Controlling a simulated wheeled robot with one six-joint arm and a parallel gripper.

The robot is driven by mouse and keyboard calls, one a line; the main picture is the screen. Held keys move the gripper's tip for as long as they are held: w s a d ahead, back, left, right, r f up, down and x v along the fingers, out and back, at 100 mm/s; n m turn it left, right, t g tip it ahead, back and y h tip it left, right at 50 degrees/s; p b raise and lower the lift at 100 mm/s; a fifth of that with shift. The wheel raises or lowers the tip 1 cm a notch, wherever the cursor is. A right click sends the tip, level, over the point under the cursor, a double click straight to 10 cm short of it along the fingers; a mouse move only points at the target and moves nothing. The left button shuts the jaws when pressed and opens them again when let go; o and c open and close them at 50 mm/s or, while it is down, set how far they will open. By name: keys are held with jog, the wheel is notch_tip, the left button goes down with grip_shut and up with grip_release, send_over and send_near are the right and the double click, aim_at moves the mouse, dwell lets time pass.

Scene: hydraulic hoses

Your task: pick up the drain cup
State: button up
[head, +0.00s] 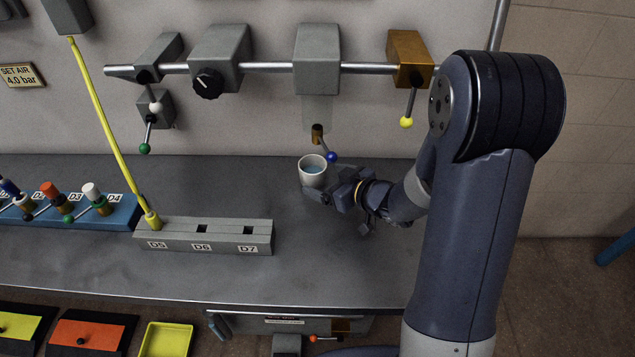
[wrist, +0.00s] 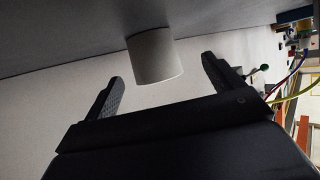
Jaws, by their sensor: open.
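The drain cup (head: 312,172) is a small white cup with bluish liquid inside. It stands upright on the dark bench top, below the pipe outlet with the blue-knobbed lever. My gripper (head: 330,192) is at the cup's right front side in the head view. In the wrist view the cup (wrist: 154,56) appears as a plain white cylinder just beyond and between the fingertips. My gripper (wrist: 162,88) is open there, with a finger on each side and visible room around the cup. Its contact with the cup cannot be told from the head view.
A grey block marked D5, D6, D7 (head: 203,236) lies left of the cup, with a yellow hose (head: 105,130) in D5. A bronze outlet (head: 317,133) with a blue-knobbed lever (head: 331,156) hangs close above the cup. The bench in front of the cup is clear.

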aim_at(319, 175)
jog(key=shift+w+a, duration=0.2)
jog(key=shift+a, duration=0.05)
jog(key=x, duration=0.4)
jog(key=shift+w+a+r+p, duration=0.2)
jog(key=shift+a+p, duration=0.15)
jog(key=c, duration=1.1)
jog(key=shift+r, duration=0.15)
